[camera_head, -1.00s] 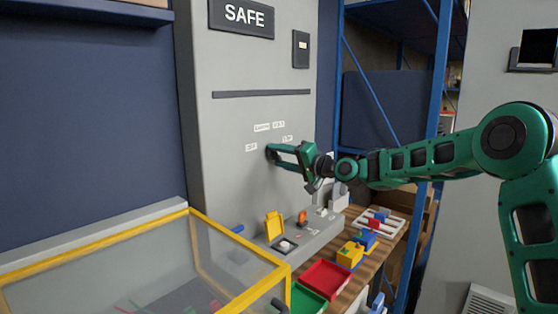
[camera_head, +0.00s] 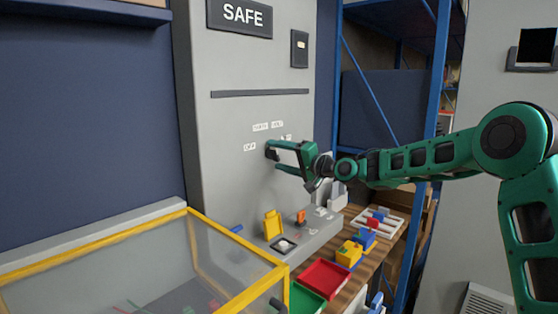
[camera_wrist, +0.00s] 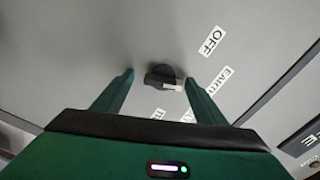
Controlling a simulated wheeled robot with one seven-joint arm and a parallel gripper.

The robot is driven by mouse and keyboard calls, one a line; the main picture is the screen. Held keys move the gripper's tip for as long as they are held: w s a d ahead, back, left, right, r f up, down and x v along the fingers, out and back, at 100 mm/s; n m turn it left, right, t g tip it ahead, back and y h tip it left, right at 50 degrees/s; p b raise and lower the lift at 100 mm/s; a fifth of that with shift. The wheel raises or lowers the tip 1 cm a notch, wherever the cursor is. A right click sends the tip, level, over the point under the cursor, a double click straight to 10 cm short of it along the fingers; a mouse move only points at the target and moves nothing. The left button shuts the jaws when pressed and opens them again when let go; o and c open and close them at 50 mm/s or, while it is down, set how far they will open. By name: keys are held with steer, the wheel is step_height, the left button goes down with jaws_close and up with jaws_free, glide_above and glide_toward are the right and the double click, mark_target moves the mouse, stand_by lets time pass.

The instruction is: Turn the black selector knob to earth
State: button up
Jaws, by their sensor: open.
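The black selector knob (camera_wrist: 158,73) sits on the grey cabinet face, between my two fingertips in the wrist view. A pale mark shows on its lower right side; I cannot tell exactly which label it points at. The OFF label (camera_wrist: 212,40) and the EARTH label (camera_wrist: 221,79) lie to its right. Two more labels below are partly hidden by my gripper. My gripper (camera_wrist: 159,79) is open, with a finger on each side of the knob and a gap to it. In the head view my gripper (camera_head: 275,157) is at the panel and the knob (camera_head: 271,153) is small.
The grey cabinet (camera_head: 240,115) carries a SAFE sign (camera_head: 240,16). Below stand a grey console with a yellow flap (camera_head: 273,224) and an orange switch (camera_head: 300,217). A yellow-framed clear box (camera_head: 145,262) is at lower left. Red (camera_head: 325,280) and green trays lie on the bench.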

steer(key=v, duration=1)
steer(key=shift+s+d, duration=0.25)
steer(key=shift+f, duration=0.1)
steer(key=s+d+f+g+h, duration=0.3)
steer(key=s+d+f+h, duration=0.4)
steer(key=s+d, duration=0.55)
steer(key=s+d+f+g+h, duration=0.2)
steer(key=s+d+f+h, duration=0.5)
steer(key=d, duration=0.8)
steer(key=s+d+f+m+g, duration=0.1)
steer(key=s+d+g, duration=0.1)
steer(key=s, duration=0.9)
steer(key=s+d+f+m+g, duration=0.1)
steer(key=s+d, duration=0.3)
steer(key=s, duration=0.7)
steer(key=s+d+f+m+g, duration=0.1)
steer(key=s+d+f+g, duration=0.2)
steer(key=s, duration=0.8)
steer(key=shift+s+d+f, duration=0.2)
steer(key=shift+s+d, duration=0.1)
steer(key=shift+d, duration=0.3)
